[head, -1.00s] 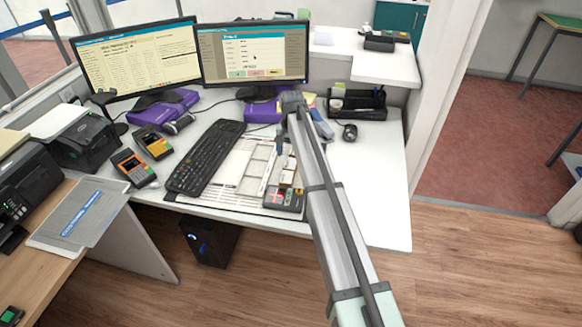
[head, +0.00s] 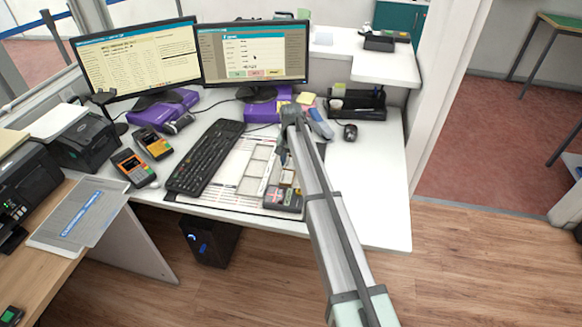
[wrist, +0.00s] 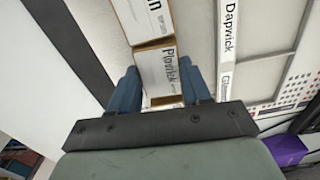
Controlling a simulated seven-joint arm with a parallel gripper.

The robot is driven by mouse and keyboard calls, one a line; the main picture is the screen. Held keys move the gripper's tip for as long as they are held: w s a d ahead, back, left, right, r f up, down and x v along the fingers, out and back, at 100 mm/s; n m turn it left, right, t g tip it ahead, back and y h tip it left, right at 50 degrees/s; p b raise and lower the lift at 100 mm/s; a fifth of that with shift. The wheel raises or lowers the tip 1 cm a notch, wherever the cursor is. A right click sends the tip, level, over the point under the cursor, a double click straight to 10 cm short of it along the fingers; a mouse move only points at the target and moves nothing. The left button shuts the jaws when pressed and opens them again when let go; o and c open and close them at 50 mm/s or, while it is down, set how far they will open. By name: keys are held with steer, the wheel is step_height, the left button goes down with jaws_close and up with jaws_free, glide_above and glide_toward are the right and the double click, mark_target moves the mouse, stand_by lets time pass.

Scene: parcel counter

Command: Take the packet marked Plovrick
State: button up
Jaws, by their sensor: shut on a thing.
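In the wrist view a small white packet with brown sides, marked Plovrick (wrist: 152,72), lies between the two blue fingers of my gripper (wrist: 158,88). The gripper is shut on it, and the fingers hide part of its sides. A similar packet (wrist: 142,20) sits just beyond it, its marking cut off by the frame edge. In the head view my gripper (head: 283,158) is low over the small packets at the right of the desk mat, and my arm partly hides it.
A white strip marked Dapwick (wrist: 230,35) lies to the right in the wrist view. A keyboard (head: 205,158) is left of the packets. A mouse (head: 350,132) and black organiser (head: 358,105) stand to the right. The desk's right front (head: 375,205) is clear.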

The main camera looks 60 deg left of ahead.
steer(key=c, duration=0.5)
